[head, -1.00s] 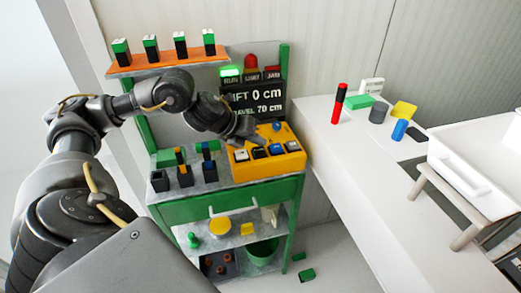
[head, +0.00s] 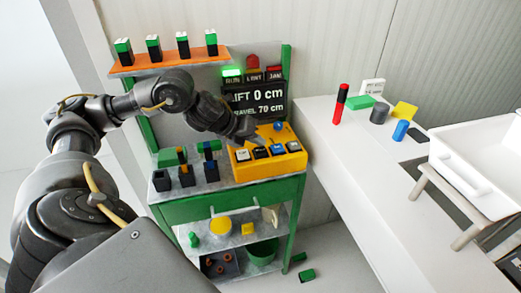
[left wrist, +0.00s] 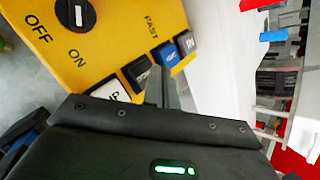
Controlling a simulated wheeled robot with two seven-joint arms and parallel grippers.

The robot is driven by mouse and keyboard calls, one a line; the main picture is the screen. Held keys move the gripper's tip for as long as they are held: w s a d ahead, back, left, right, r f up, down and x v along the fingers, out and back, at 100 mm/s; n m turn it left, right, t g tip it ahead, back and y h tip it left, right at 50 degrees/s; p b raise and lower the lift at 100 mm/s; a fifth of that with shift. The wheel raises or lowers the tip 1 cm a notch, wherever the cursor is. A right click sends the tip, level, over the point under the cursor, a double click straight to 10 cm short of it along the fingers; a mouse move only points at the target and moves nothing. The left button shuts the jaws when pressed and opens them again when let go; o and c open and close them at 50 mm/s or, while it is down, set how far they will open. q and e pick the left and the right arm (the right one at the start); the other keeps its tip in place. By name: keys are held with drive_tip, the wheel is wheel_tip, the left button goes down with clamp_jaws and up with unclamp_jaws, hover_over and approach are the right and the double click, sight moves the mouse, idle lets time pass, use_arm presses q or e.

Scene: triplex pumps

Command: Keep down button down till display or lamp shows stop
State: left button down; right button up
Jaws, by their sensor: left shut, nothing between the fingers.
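The yellow control box (head: 242,172) stands on the green bench and has a row of white, black, blue and dark buttons. In the left wrist view the white button (left wrist: 108,88) is partly hidden; the black button (left wrist: 137,72) beside it has an unreadable label. My left gripper (head: 262,143) is shut and empty, with its tip low over the row near the black and blue buttons; I cannot tell if it touches one. The display (head: 258,102) reads LIFT 0 cm, TRAVEL 70 cm. The green RUN lamp (head: 231,72) is lit. My right gripper is not in view.
Holders with coloured parts (head: 186,176) stand left of the box. An orange shelf (head: 168,61) with several green-black pieces is above. The white counter (head: 345,160) at right holds a red-black cylinder (head: 340,104) and small blocks. A white bin (head: 480,150) stands farther right.

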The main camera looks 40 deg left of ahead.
sight(257, 151)
use_arm(q)
drive_tip(key=shift+f, duration=0.15)
drive_tip(key=shift+f+b, duration=0.3)
drive_tip(key=shift+b, duration=0.05)
drive_tip(key=shift+f+b, duration=0.5)
drive_tip(key=shift+f, duration=0.05)
idle(0.6)
idle(1.5)
drive_tip(key=shift+r, duration=0.15)
idle(1.3)
drive_tip(key=shift+r+p, duration=0.8)
drive_tip(key=shift+p, duration=0.05)
drive_tip(key=shift+r, duration=0.15)
wheel_tip(257, 151, up, 5)
drive_tip(key=p, duration=0.4)
drive_tip(key=shift+p, duration=0.35)
